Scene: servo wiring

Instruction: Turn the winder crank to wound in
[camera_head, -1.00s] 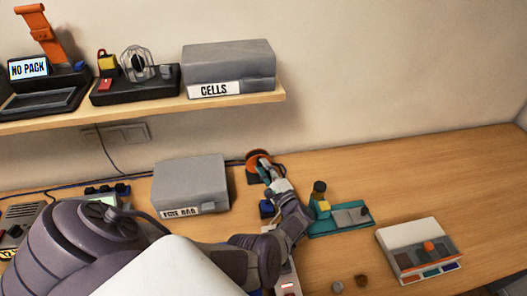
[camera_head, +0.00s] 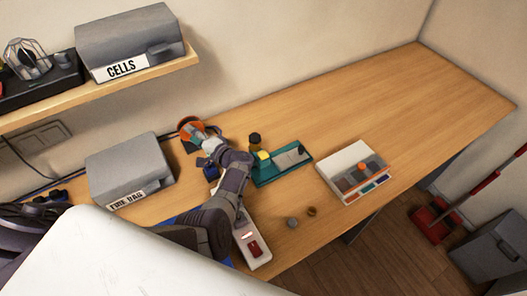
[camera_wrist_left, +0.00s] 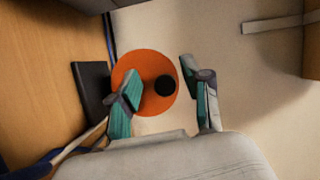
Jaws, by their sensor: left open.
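The winder shows in the left wrist view as an orange disc (camera_wrist_left: 150,62) with a round black knob (camera_wrist_left: 166,86) right of its middle. A dark block (camera_wrist_left: 92,95) stands beside the disc. In the head view the orange winder (camera_head: 188,124) is at the back of the bench, partly hidden by my left gripper (camera_head: 200,134). In the left wrist view the gripper (camera_wrist_left: 160,70) is open, one finger in front of the disc and the other right of it. The knob shows between the fingers; I cannot tell whether either touches it. My right gripper is not in view.
A grey fire bag box (camera_head: 130,168) stands left of the arm. A teal tray (camera_head: 268,175), a white box with an orange knob (camera_head: 350,160) and a white strip with a red switch (camera_head: 247,232) are to the right. The back right of the bench (camera_head: 400,100) is clear.

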